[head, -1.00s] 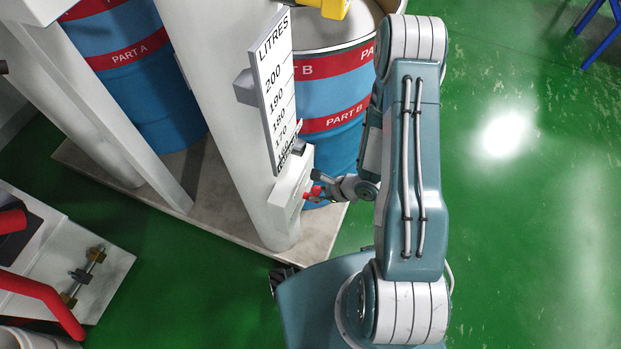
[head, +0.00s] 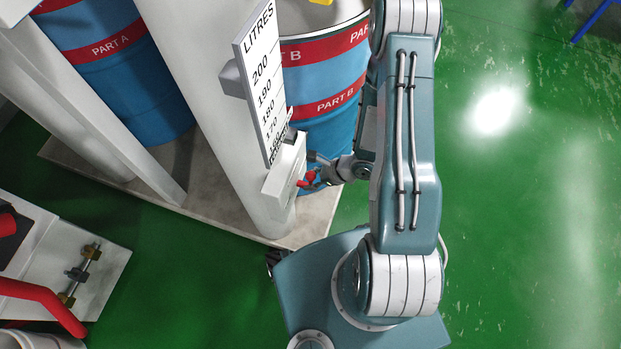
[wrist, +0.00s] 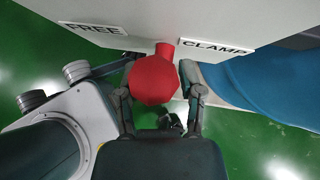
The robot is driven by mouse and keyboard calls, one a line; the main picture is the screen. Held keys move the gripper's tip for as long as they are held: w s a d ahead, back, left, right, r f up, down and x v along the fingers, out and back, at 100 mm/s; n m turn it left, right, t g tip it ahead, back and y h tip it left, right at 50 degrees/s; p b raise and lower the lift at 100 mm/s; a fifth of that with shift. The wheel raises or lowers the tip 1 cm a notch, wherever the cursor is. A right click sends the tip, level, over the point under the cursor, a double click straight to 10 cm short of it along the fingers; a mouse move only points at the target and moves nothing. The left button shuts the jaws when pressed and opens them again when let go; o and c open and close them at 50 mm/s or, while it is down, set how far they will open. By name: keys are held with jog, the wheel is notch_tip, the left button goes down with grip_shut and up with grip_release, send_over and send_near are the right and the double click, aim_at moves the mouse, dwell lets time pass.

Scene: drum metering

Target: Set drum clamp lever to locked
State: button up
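The clamp lever shows in the head view as a small red handle (head: 309,178) on the side of the white post's box (head: 284,180). In the wrist view its round red knob (wrist: 153,82) fills the middle, with a short red stem running up to the panel. The stem stands between the labels FREE (wrist: 95,28) and CLAMP (wrist: 215,47), nearer CLAMP. My gripper (wrist: 158,80) has its fingers apart, one on each side of the knob. In the head view my gripper (head: 320,170) is at the lever. I cannot tell whether either finger touches the knob.
A blue PART B drum (head: 325,80) stands behind the post and a PART A drum (head: 115,70) at the left. A LITRES scale board (head: 262,90) is above the lever box. A white bench with red handles (head: 45,295) is at the lower left.

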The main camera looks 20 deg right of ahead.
jog(key=v, duration=0.7)
jog(key=shift+d, duration=0.2)
jog(key=shift+r, duration=0.15)
dwell(0.4)
